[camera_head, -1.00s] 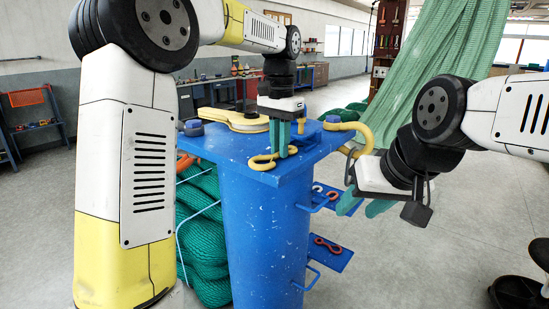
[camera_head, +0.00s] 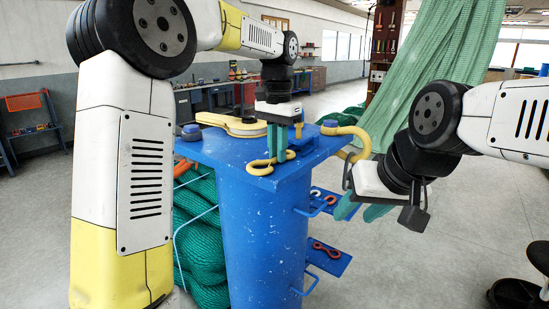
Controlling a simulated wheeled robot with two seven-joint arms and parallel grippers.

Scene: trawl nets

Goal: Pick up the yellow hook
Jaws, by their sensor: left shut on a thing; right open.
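The yellow hook (camera_head: 261,167) is an S-shaped piece lying on the blue pedestal's top (camera_head: 232,155), near its front edge. My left gripper (camera_head: 277,152) points straight down from above. Its green fingers are shut on the right part of the hook, which still appears at the level of the top. My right gripper (camera_head: 362,207) is open and empty, to the right of the pedestal and lower than its top. The fingers hide part of the hook.
A yellow pulley block (camera_head: 231,123) lies at the back of the top. A large yellow shackle (camera_head: 352,133) is at its right edge. Blue side shelves (camera_head: 328,258) hold a red link (camera_head: 326,249). Green netting (camera_head: 201,240) is bundled left of the pedestal.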

